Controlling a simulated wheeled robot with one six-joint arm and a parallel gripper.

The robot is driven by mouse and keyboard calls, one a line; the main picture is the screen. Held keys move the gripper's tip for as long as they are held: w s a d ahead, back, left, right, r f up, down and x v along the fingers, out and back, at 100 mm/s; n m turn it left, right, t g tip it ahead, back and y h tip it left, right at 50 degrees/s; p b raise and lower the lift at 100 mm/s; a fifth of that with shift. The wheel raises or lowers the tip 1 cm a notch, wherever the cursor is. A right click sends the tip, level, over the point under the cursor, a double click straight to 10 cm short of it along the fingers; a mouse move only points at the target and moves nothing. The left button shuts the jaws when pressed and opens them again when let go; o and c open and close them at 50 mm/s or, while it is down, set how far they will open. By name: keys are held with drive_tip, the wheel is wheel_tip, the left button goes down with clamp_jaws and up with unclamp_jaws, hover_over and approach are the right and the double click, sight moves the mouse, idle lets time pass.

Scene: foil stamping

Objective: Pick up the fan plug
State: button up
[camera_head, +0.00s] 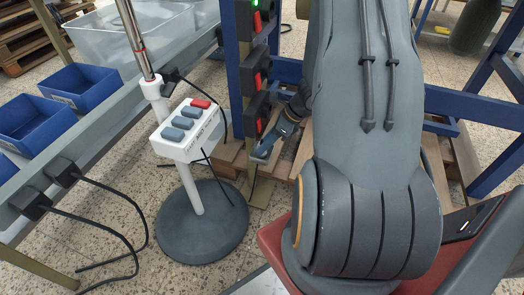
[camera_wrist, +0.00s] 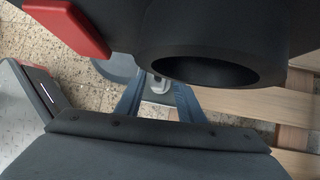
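My gripper (camera_head: 264,150) reaches down beside the dark socket post, its blue fingers low near the wooden pallet. In the wrist view the two blue fingers stand apart (camera_wrist: 158,98), with a small pale-and-dark piece between them that I cannot identify. A dark round part hides some of the area near the tips. A black plug (camera_head: 171,75) with a looping cable sits at the rail by the white pole. Two more black plugs (camera_head: 31,203) (camera_head: 62,172) sit on the left rail. I cannot tell which plug is the fan's.
A white control box (camera_head: 189,131) with grey buttons stands on a round dark base (camera_head: 202,222) left of my gripper. The post (camera_head: 256,90) carries red switches. Blue bins (camera_head: 80,87) stand at left. Wooden slats lie below my gripper. Cables trail over the floor.

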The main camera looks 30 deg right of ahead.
clamp_jaws()
drive_tip(key=shift+r, duration=0.45)
wheel_tip(320, 180, up, 3)
drive_tip(key=shift+r+p, duration=0.15)
drive_tip(key=shift+p, duration=1)
drive_tip(key=s+d+p, duration=0.4)
drive_tip(key=s+d, duration=0.6)
drive_tip(key=d, duration=0.4)
drive_tip(key=s+r+p, duration=0.4)
drive_tip(key=r+p, duration=0.9)
drive_tip(key=s+r+p, duration=0.4)
drive_tip(key=r+p, duration=1)
drive_tip(key=shift+d, duration=0.35)
